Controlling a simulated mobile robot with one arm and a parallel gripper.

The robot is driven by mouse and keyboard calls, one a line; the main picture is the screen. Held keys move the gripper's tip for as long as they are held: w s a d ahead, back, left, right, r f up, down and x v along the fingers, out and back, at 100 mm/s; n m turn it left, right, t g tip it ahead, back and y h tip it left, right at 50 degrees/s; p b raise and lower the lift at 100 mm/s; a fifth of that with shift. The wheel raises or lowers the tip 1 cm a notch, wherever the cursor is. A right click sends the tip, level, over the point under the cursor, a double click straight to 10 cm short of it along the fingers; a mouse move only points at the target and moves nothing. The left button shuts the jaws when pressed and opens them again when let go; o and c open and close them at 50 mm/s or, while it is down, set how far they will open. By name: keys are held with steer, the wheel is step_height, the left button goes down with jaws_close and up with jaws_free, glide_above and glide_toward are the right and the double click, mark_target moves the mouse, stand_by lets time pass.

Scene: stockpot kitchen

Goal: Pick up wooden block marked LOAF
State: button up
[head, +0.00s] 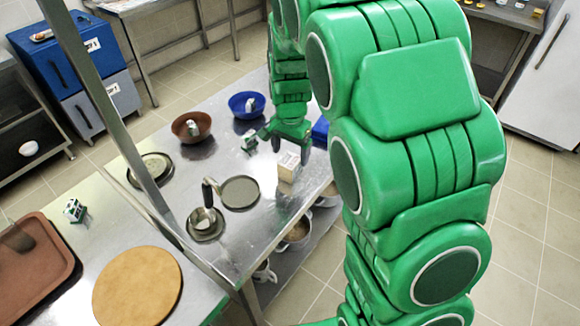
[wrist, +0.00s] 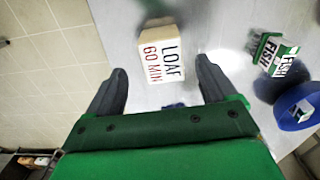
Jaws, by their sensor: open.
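The wooden block marked LOAF (wrist: 162,58) lies in the wrist view, its face reading "LOAF 60 MIN". It sits on the steel table (wrist: 215,22) ahead of the fingertips, between their lines and apart from both. In the head view the block (head: 288,167) stands near the table's right edge. My gripper (wrist: 160,75) is open and empty, with one dark finger to each side of the block's near end. In the head view the gripper (head: 277,142) is just behind the block, partly hidden by my green arm.
A green and white block marked FISH (wrist: 270,53) and a blue bowl (wrist: 296,108) are to the right in the wrist view. A brown bowl (head: 191,126), dark pan (head: 240,192) and small pot (head: 205,222) share the table. The table's edge is close to the block.

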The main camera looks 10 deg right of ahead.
mark_target(290, 160)
steer(key=shift+w+f, duration=0.15)
steer(key=shift+f, duration=3.15)
steer(key=c, duration=1.1)
steer(key=shift+r, duration=0.1)
